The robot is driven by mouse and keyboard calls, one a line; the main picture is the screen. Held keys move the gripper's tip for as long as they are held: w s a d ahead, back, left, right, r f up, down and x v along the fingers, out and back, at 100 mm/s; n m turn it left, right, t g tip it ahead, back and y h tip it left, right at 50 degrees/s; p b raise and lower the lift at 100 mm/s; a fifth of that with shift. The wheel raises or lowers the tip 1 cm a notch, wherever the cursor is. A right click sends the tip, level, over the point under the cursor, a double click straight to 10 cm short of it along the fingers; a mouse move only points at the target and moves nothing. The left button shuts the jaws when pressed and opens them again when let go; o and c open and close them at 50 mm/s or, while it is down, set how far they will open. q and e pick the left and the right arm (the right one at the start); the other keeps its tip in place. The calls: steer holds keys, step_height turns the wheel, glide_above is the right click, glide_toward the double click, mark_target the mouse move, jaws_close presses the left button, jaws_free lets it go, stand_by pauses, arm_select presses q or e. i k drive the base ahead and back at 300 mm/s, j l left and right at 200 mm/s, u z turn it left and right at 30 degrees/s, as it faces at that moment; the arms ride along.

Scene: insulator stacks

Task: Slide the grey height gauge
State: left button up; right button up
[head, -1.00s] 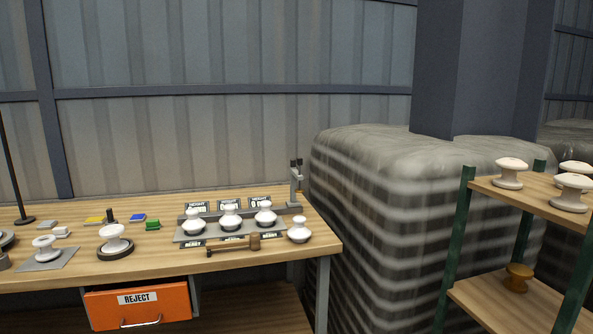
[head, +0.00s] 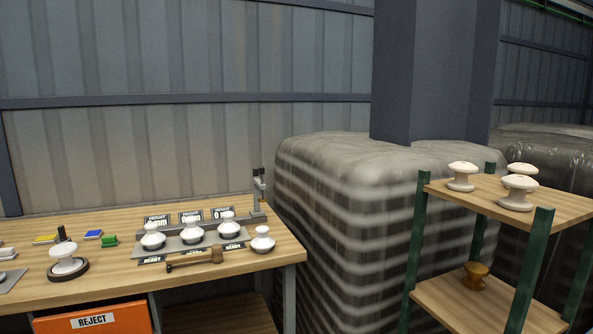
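A grey upright post device, which looks like the height gauge (head: 259,190), stands near the back right corner of the wooden bench (head: 215,281). It has a dark top. In front and left of it, several white insulators, one of them here (head: 197,232), sit in a row on a grey plate (head: 176,243), with small display signs (head: 190,217) behind them. Neither of my grippers is in view.
A wooden mallet (head: 195,259) lies in front of the plate. A loose white insulator (head: 262,240) stands near the bench's right edge. An orange reject drawer (head: 95,321) is below. A wrapped pallet stack (head: 340,220) and a green-posted shelf (head: 440,188) stand right.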

mark_target(257, 185)
steer(key=i+j+z, duration=0.2)
steer(key=z, duration=0.25)
steer(key=i+j+z, duration=0.25)
steer(key=z, duration=0.2)
steer(key=i+j+z, duration=0.1)
steer(key=j, duration=0.15)
steer(key=i+j+z, duration=0.1)
steer(key=j, duration=0.2)
steer(key=i+j, duration=0.15)
steer(key=j+z, duration=0.05)
steer(key=j, duration=0.05)
